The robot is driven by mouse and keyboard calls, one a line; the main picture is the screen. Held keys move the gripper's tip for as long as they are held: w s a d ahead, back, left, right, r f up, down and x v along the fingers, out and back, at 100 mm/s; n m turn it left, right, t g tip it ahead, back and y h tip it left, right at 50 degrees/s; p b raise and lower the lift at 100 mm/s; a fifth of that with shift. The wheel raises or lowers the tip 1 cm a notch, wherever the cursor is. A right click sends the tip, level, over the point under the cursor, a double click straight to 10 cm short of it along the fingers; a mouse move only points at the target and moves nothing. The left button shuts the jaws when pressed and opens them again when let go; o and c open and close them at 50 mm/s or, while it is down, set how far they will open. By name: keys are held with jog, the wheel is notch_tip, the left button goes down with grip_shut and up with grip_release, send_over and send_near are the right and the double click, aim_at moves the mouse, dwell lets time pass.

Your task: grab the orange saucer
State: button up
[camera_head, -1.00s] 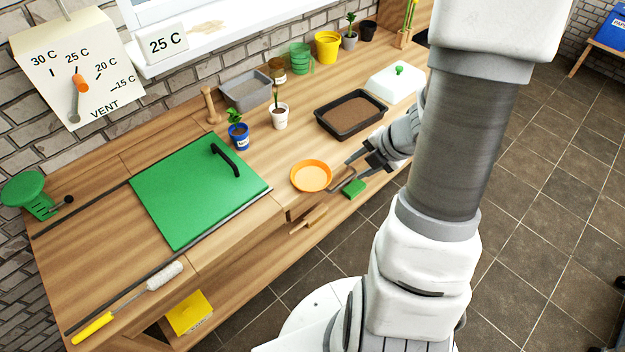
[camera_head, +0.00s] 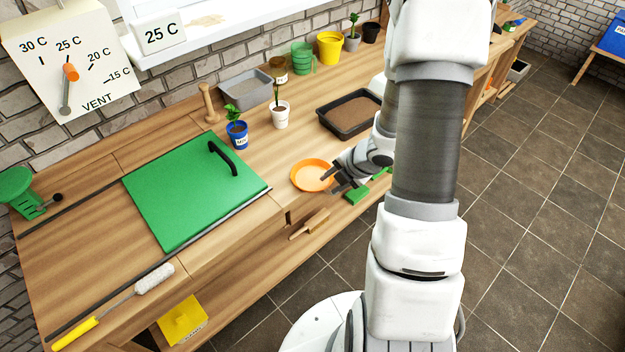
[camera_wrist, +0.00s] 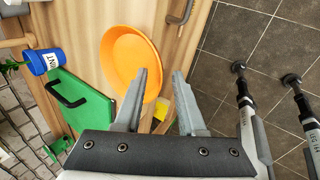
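The orange saucer (camera_head: 311,176) lies on the wooden bench near its front edge, to the right of the green panel. It also shows in the wrist view (camera_wrist: 122,62), left of and beyond the fingers. My gripper (camera_head: 335,178) is at the saucer's right side in the head view. In the wrist view my gripper (camera_wrist: 168,78) has its two fingers apart with nothing held between them. The left finger overlaps the saucer's near right rim in that view. Whether it touches the rim I cannot tell.
A green panel with a black handle (camera_head: 197,190) covers the bench to the left. A soil tray (camera_head: 350,116), a white pot (camera_head: 280,116) and a blue pot (camera_head: 238,135) stand behind the saucer.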

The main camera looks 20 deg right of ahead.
jog(key=shift+f, duration=0.1)
grip_shut()
dwell(1.4)
